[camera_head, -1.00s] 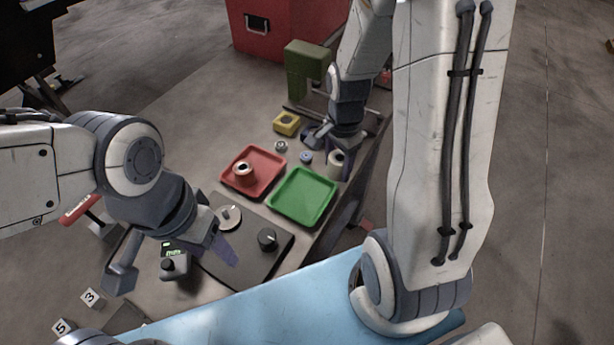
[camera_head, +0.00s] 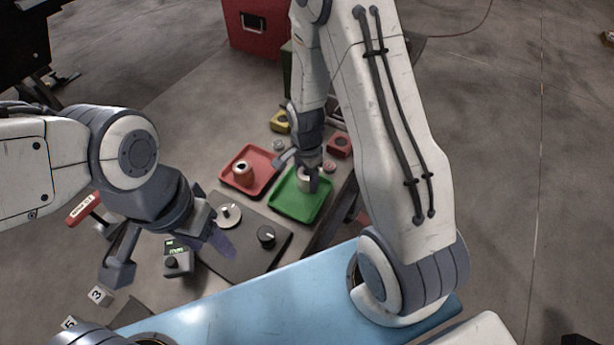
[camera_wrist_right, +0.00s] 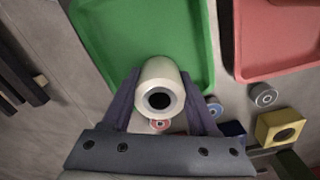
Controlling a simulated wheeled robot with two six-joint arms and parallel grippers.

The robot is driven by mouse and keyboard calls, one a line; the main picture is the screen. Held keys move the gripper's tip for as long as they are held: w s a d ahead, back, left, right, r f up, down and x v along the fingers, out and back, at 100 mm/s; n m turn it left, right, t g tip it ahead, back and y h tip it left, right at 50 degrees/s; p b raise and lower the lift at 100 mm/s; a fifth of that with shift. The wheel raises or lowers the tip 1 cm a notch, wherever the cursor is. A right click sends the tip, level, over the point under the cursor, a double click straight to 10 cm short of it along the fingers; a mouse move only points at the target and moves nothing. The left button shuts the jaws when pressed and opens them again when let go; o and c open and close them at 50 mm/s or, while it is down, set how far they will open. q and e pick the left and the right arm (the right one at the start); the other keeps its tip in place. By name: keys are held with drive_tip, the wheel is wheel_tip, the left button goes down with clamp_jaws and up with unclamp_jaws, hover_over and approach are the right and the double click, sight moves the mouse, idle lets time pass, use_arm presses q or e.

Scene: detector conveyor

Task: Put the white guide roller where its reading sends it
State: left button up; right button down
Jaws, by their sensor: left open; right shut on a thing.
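The white guide roller (camera_head: 305,179) is a pale cylinder with a dark bore; it also shows in the right wrist view (camera_wrist_right: 162,76). My right gripper (camera_head: 300,173) is shut on it, over the green tray (camera_head: 283,205). In the right wrist view the roller overlaps the edge of the green tray (camera_wrist_right: 140,25); whether it touches the tray I cannot tell. The red tray (camera_head: 262,185) holds another pale roller (camera_head: 242,172).
A dark plate (camera_head: 235,262) with a metal disc (camera_head: 228,214) and a black knob (camera_head: 266,235) lies in front of the trays. A yellow block (camera_head: 280,121) and a red block (camera_head: 339,145) stand behind. Numbered tags (camera_head: 99,295) are at the lower left.

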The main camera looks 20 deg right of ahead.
drive_tip(key=shift+f, duration=0.2)
drive_tip(key=shift+c, duration=0.8)
unclamp_jaws()
drive_tip(key=shift+r, duration=0.15)
